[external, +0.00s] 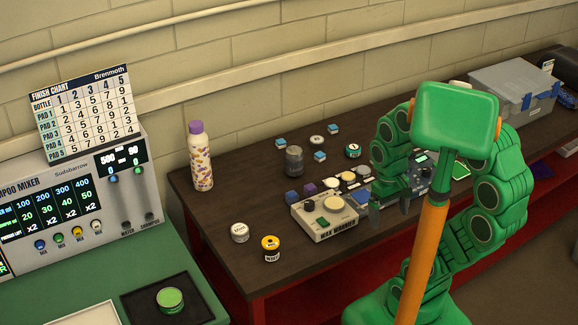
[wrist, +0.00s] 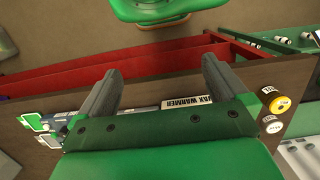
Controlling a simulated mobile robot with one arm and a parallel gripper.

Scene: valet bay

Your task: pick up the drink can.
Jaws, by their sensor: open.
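A dark grey cylinder (external: 294,160) stands upright towards the back middle of the brown bench in the external view. It looks most like the drink can, but its label is too small to read. It does not show in the wrist view. My gripper (external: 390,202) is low over the bench, to the right of and nearer than that cylinder, beside the wax warmer. In the wrist view my gripper (wrist: 157,88) has its two fingers wide apart, with nothing held between them.
The wax warmer (external: 325,216) sits left of my gripper. A yellow-topped tin (external: 270,248) and a white-lidded tin (external: 239,232) stand near the front edge. A purple-capped bottle (external: 200,157) stands back left. A grey toolbox (external: 513,90) is at the far right. The bench's left part is mostly clear.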

